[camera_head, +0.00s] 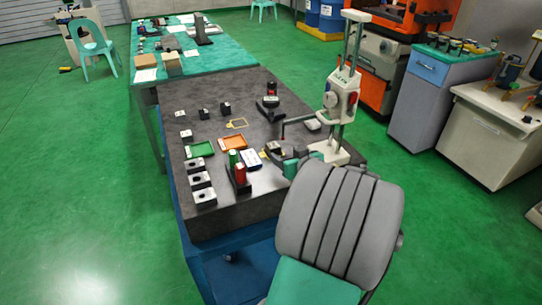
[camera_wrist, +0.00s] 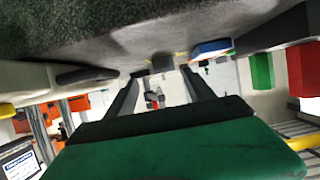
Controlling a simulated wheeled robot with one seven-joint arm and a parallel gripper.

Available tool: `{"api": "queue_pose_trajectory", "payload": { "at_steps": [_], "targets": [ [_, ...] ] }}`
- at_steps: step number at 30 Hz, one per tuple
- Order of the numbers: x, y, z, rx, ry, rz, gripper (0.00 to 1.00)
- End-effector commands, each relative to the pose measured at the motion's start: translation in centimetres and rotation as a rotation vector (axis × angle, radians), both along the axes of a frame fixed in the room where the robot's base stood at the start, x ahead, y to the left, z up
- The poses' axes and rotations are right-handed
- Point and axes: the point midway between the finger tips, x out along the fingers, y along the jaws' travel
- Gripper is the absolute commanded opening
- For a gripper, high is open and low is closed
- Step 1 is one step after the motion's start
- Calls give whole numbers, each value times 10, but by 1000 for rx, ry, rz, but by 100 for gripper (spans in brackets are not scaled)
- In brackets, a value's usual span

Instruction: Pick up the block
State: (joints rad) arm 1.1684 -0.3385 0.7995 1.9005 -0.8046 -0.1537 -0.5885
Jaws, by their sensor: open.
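Several blocks lie on the dark stone table, and I cannot tell which one is meant. Three pale metal blocks with dark holes, such as the front block (camera_head: 204,197), stand in a row at the left front. Smaller blocks lie farther back, including a pale one (camera_head: 186,135) and a dark one (camera_head: 225,108). My gripper (camera_head: 267,152) is low over the table's right front part, partly hidden by my arm. In the wrist view my gripper (camera_wrist: 162,75) is open. A small grey block-like thing (camera_wrist: 162,62) shows beyond and between the fingertips, apparently not held.
A tall white measuring stand (camera_head: 341,100) rises close behind my gripper.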

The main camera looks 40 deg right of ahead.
Motion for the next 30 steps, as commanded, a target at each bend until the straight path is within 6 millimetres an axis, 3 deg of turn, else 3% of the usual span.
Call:
{"api": "queue_pose_trajectory", "payload": {
  "at_steps": [12,20,30],
  "targets": [
    [62,-9,-19,4,4,6,62],
    [65,-10,-21,2,4,3,61],
    [65,-10,-21,3,3,4,33]
  ]
}}
